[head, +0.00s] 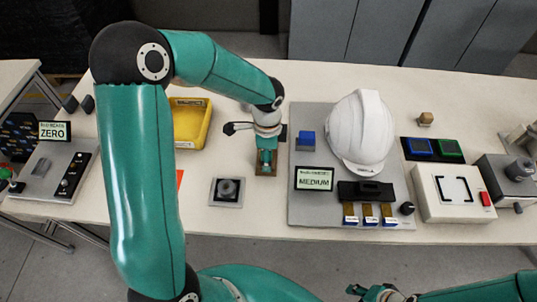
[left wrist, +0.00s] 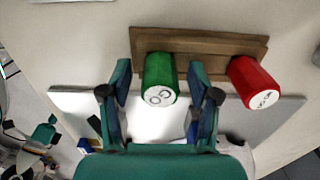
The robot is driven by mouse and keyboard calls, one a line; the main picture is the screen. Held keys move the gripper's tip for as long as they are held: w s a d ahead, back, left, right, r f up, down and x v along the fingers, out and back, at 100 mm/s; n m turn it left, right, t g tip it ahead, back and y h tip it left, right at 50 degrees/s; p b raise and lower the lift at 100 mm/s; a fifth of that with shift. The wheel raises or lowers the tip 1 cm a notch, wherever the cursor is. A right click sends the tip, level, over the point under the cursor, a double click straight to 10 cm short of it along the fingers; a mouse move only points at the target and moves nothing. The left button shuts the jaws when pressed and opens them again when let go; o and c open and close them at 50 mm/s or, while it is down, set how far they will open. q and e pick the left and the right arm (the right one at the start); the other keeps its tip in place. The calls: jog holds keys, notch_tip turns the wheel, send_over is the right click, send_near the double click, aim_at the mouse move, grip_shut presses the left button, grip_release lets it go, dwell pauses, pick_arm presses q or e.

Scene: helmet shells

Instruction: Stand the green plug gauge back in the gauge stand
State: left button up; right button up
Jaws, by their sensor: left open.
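The green plug gauge (left wrist: 160,78), with "GO" on its pale end, is upright at the wooden gauge stand (left wrist: 215,35) in the left wrist view. A red plug gauge (left wrist: 252,82) is at the other end of the stand. My left gripper (left wrist: 159,70) is open, with one finger on each side of the green gauge; I cannot tell whether they touch it. In the head view my left gripper (head: 265,165) is above the brown stand (head: 267,174) and largely hides the gauges. My right gripper (head: 376,293) is at the bottom edge; its opening is unclear.
A grey board (head: 310,215) with a white helmet shell (head: 361,130) lies right of the stand. A yellow tray (head: 190,124) is behind on the left, and a small square fixture (head: 228,191) is in front left. Bare table separates them.

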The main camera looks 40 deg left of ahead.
pick_arm(q)
notch_tip(320, 180, up, 12)
jog(key=shift+f, duration=0.2)
